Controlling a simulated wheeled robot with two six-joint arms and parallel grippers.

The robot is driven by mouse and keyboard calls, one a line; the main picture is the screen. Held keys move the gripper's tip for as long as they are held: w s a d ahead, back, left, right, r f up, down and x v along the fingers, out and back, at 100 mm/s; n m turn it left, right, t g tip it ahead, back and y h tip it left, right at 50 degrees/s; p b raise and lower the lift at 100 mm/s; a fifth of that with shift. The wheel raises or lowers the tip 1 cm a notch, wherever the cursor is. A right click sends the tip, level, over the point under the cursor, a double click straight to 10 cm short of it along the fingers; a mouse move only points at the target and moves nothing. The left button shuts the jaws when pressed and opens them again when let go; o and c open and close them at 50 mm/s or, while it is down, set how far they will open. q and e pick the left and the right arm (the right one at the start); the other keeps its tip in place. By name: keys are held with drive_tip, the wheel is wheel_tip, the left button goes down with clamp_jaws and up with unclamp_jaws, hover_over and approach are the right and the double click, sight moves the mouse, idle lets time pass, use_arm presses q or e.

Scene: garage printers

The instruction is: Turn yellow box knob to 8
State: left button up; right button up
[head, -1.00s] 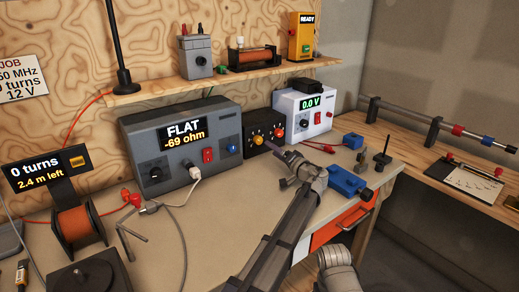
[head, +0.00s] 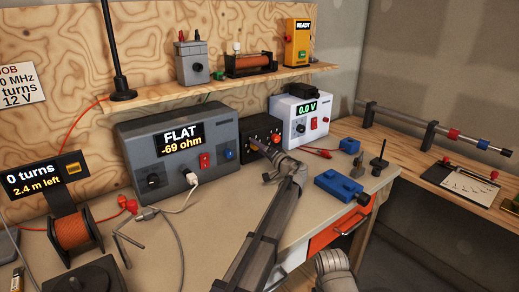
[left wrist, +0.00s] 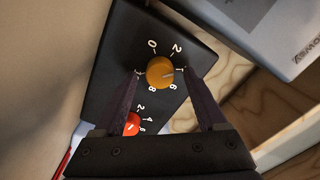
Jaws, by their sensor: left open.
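The black box (head: 250,124) stands between two instruments on the bench. Its orange-yellow knob (left wrist: 160,72) faces my left wrist camera, ringed by white numerals including 0, 2, 6 and 8. A light mark on the knob seems to point right, between the 2 and 6; the exact number is unclear. A red knob (left wrist: 132,124) sits on the same face. My left gripper (left wrist: 166,76) is open, with one finger on each side of the yellow knob; contact cannot be told. In the head view my left gripper (head: 262,148) reaches the box front and partly hides it.
A grey "FLAT -69 ohm" meter (head: 135,150) stands left of the box and a white "0.0 V" supply (head: 290,113) right. A blue part (head: 340,187) and red leads (head: 318,153) lie right of my arm. A shelf (head: 150,101) hangs above.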

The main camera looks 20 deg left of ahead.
use_arm(q)
clamp_jaws()
idle(0.5)
drive_tip(key=shift+m, duration=0.3)
drive_tip(key=m, duration=0.5)
drive_tip(key=shift+m, duration=0.3)
drive_tip(key=m, duration=0.6)
drive_tip(key=shift+f, duration=0.15)
drive_tip(key=m, duration=0.6)
drive_tip(key=shift+s+m, duration=0.1)
drive_tip(key=shift+m, duration=0.2)
drive_tip(key=m, duration=0.5)
drive_tip(key=shift+m, duration=0.7)
